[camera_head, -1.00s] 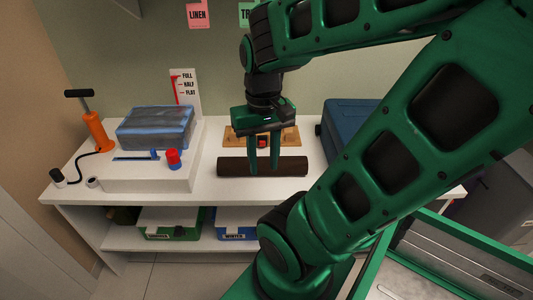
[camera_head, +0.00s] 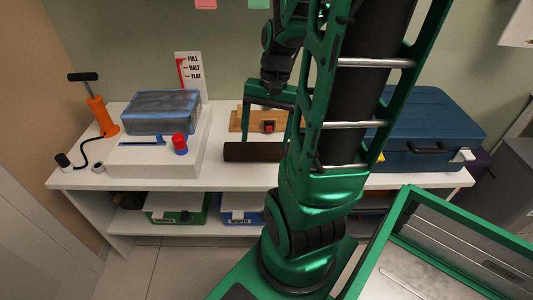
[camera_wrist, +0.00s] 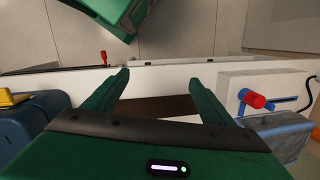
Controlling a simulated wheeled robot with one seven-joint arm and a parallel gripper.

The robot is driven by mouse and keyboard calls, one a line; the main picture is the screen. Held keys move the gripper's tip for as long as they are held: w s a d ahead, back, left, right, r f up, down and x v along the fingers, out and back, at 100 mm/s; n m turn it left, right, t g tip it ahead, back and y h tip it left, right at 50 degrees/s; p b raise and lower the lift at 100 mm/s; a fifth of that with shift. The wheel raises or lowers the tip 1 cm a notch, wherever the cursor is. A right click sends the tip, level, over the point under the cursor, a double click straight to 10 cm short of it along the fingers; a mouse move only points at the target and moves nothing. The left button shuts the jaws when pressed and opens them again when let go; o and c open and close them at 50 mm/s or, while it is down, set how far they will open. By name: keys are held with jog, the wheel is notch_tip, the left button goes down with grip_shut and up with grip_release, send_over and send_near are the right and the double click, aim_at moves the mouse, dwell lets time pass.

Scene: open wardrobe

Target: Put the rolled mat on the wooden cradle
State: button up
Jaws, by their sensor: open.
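The rolled mat (camera_head: 252,152) is a dark brown roll lying lengthwise on the white worktop, its right end hidden by my arm. The wooden cradle (camera_head: 236,119) stands behind it, light brown, with a red-and-black piece in front; its right part is partly hidden. My gripper (camera_head: 268,130) is open and empty, its fingers spread along the mat's length. In the head view they are near the mat's back side and the cradle; touching cannot be told. In the wrist view the mat (camera_wrist: 158,108) shows between the fingers (camera_wrist: 160,78).
A white raised block (camera_head: 150,158) on the left bears a blue-edged grey bag (camera_head: 160,112) and a red-and-blue valve (camera_head: 180,144). An orange pump (camera_head: 102,115) stands far left. A blue case (camera_head: 425,125) stands on the right. Labelled bins (camera_head: 178,206) fill the shelf below.

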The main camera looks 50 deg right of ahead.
jog(key=w+d+f+m+t+y, duration=0.2)
jog(key=w+d+f+m, duration=0.2)
jog(key=d+f+m, duration=0.25)
jog(key=m+t+y, duration=0.2)
jog(key=m+t, duration=0.2)
jog(key=m, duration=0.5)
send_near(270, 150)
jog(key=f, duration=0.1)
jog(key=w+f, duration=0.2)
jog(key=f, duration=0.1)
jog(key=shift+w+d, duration=0.2)
jog(key=shift+w, duration=0.05)
jog(key=shift+w+f+m+t, duration=0.1)
jog(key=shift+f+m+t, duration=0.15)
jog(key=shift+t, duration=0.05)
jog(key=shift+x, duration=3.6)
jog(key=c, duration=1.4)
